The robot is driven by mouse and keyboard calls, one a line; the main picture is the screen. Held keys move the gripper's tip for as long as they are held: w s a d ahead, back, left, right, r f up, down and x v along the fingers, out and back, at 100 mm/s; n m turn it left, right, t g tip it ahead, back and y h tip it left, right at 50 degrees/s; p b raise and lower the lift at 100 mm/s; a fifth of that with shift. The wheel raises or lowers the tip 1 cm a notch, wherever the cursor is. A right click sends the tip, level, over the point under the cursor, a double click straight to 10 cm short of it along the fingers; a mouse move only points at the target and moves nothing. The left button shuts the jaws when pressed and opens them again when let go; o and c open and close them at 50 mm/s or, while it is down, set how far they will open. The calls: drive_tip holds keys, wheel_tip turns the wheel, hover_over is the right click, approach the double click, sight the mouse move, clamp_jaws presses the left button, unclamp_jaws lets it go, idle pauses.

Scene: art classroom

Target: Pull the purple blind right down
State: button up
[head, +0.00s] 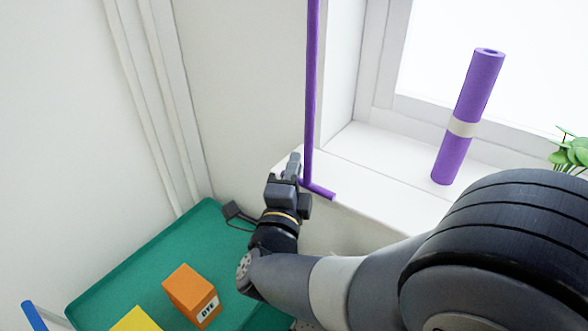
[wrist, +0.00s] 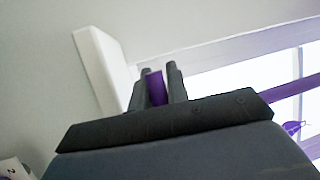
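A thin purple rod (head: 311,90) hangs down beside the window at the left of the sill in the head view. Its lower end bends into a short purple bar (head: 320,190) pointing right. My gripper (head: 293,168) is at this lower end. In the wrist view a purple piece (wrist: 157,88) fills the space between the two dark fingers (wrist: 159,82), and they look shut on it. A purple band (wrist: 298,89) crosses the bright window at the right of the wrist view; I cannot tell if it is the blind's lower edge.
A purple roll with a pale band (head: 461,127) stands on the white windowsill (head: 385,165), with a green plant (head: 571,152) at right. Below my gripper is a green table (head: 150,262) with an orange box marked DYE (head: 187,288) and a yellow item (head: 136,321).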

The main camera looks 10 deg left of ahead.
drive_tip(key=o, duration=0.4)
drive_tip(key=s+f+b, duration=0.1)
drive_tip(key=s+f, duration=0.1)
drive_tip(key=s, duration=0.8)
drive_tip(key=shift+s, duration=0.3)
drive_tip(key=shift+r, duration=0.1)
drive_tip(key=shift+c, duration=0.5)
